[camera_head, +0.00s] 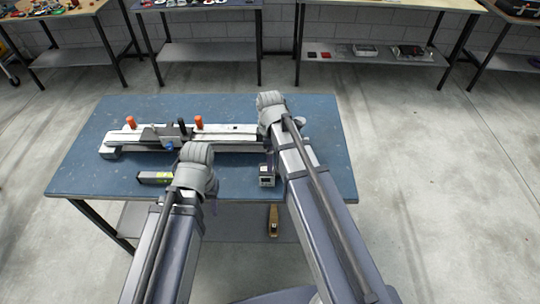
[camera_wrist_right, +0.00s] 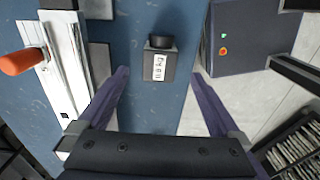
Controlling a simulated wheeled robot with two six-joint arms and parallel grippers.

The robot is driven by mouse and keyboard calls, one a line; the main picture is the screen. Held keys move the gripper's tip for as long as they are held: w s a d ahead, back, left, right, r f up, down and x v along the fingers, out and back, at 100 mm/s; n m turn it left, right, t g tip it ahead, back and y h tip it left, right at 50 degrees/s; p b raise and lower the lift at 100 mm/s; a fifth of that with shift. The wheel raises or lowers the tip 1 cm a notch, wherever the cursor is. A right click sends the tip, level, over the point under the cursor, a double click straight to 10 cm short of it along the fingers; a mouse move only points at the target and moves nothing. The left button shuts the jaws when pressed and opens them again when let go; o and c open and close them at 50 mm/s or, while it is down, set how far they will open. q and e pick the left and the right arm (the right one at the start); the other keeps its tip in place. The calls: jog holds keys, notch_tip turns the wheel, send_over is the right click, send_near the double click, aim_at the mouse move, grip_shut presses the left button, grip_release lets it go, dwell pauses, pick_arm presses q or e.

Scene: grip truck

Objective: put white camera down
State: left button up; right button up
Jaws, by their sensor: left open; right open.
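A small boxy grey-and-white object (camera_head: 267,181), which I take to be the camera, is at the blue table's front edge beside my right arm. In the right wrist view it is a grey block (camera_wrist_right: 157,73) with a black round top and a white label, apparently on the table. My right gripper (camera_wrist_right: 160,76) is open, with its purple fingers either side of the block and apart from it. My left gripper (camera_head: 214,206) shows only a purple sliver below the left wrist, at the table's front edge.
A yellow-brown item (camera_head: 273,221) shows below the table's front edge. The table is clear to the right of my right arm.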

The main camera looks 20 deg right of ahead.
notch_tip(320, 180, up, 2)
jog(key=shift+p, duration=0.5)
pick_arm(q)
jog(key=shift+r, duration=0.9)
pick_arm(e)
jog(key=s+a+m+h, duration=0.1)
jog(key=s+a+m, duration=0.9)
jog(key=s, duration=0.3)
jog(key=shift+s+a+m, duration=0.35)
jog(key=shift+a+m, duration=0.05)
jog(key=shift+m, duration=0.1)
